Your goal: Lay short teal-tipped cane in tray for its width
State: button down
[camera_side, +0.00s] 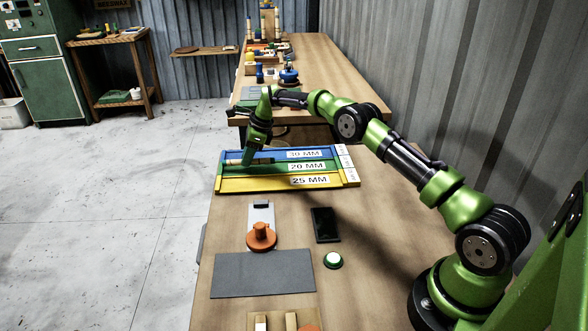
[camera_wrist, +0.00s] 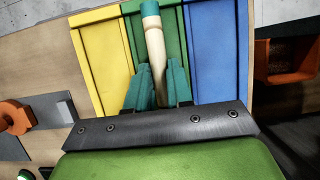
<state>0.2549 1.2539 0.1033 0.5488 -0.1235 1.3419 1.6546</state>
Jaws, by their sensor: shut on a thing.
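The short cane (camera_wrist: 156,48) is pale with a teal band at its far end in the wrist view. My gripper (camera_wrist: 158,88) is shut on it, one teal finger on each side. The cane lies lengthwise over the green lane of the tray (camera_side: 340,181); whether it touches the lane floor I cannot tell. The tray has a blue lane marked 30 MM, a green lane marked 20 MM and a yellow lane marked 25 MM. In the side view my gripper (camera_side: 247,159) is low at the tray's left part and hides some of the cane.
Nearer on the bench are an orange knob piece (camera_side: 261,235), a black flat device (camera_side: 325,224), a green button (camera_side: 333,260) and a grey mat (camera_side: 262,274). An orange bin (camera_wrist: 285,62) shows right of the tray in the wrist view. A cluttered bench stands behind.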

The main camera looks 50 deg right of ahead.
dwell(0.3)
jog(key=c, duration=0.9)
grip_release()
jog(key=v, duration=1.7)
jog(key=shift+d, duration=0.1)
jog(key=shift+f, duration=0.1)
